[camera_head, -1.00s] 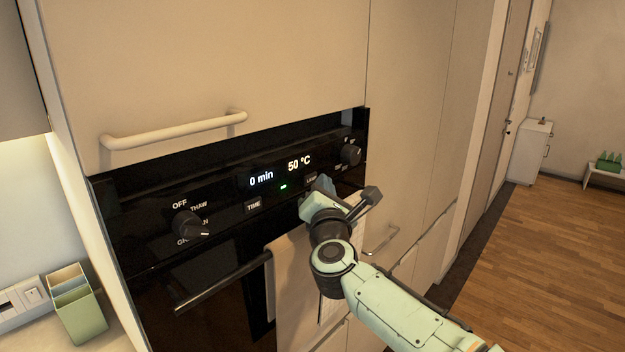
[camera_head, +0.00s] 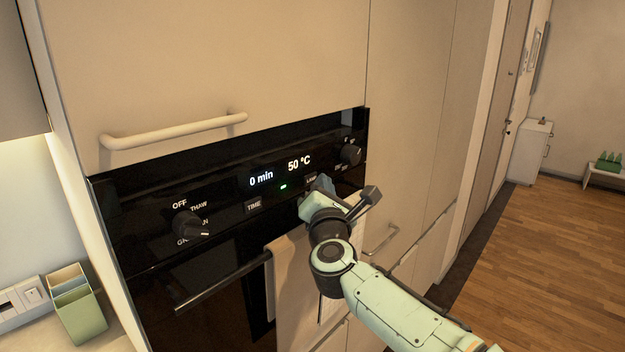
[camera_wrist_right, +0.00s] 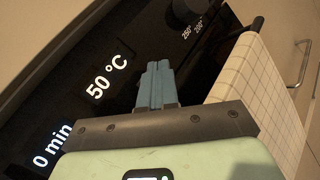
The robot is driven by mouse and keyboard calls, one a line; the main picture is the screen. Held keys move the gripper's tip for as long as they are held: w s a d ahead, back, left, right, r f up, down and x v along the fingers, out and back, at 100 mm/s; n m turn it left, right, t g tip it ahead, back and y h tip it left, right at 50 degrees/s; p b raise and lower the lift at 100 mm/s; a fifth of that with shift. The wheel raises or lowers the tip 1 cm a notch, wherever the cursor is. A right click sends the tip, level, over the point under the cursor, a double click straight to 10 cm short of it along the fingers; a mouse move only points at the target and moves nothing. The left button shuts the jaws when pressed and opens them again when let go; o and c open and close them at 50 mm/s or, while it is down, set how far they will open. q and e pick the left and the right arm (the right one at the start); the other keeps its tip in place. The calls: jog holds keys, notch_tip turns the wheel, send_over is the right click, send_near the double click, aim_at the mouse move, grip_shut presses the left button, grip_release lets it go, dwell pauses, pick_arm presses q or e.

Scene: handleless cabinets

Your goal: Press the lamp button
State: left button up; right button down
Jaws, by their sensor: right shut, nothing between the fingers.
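The lamp button (camera_head: 311,181) is a small dark key on the black oven panel (camera_head: 225,185), below the 50 °C display. It is partly hidden behind my right gripper. My right gripper (camera_head: 322,184) is shut and empty, with its fingertips at the lamp button. I cannot tell from the head view whether they touch it. In the right wrist view the blue-grey closed fingers (camera_wrist_right: 157,82) point at the panel beside the 50 °C text, and the button is hidden behind them. A small green light (camera_head: 283,186) shows on the panel. My left gripper is not in view.
The time button (camera_head: 254,207) and a left knob (camera_head: 190,226) are on the panel's left, a right knob (camera_head: 351,155) on its right. A towel (camera_head: 290,265) hangs on the oven handle (camera_head: 222,283) below. A cabinet handle (camera_head: 175,131) sticks out above.

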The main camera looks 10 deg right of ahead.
jog(key=shift+w+a, duration=0.25)
jog(key=shift+w, duration=0.05)
jog(key=shift+w+a, duration=0.1)
dwell(0.4)
jog(key=shift+s+d+f+b, duration=0.15)
jog(key=shift+s+d+b, duration=0.2)
jog(key=shift+b, duration=0.1)
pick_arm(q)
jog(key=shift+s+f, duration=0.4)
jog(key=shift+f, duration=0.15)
pick_arm(e)
jog(key=shift+s, duration=0.2)
jog(key=shift+w, duration=0.1)
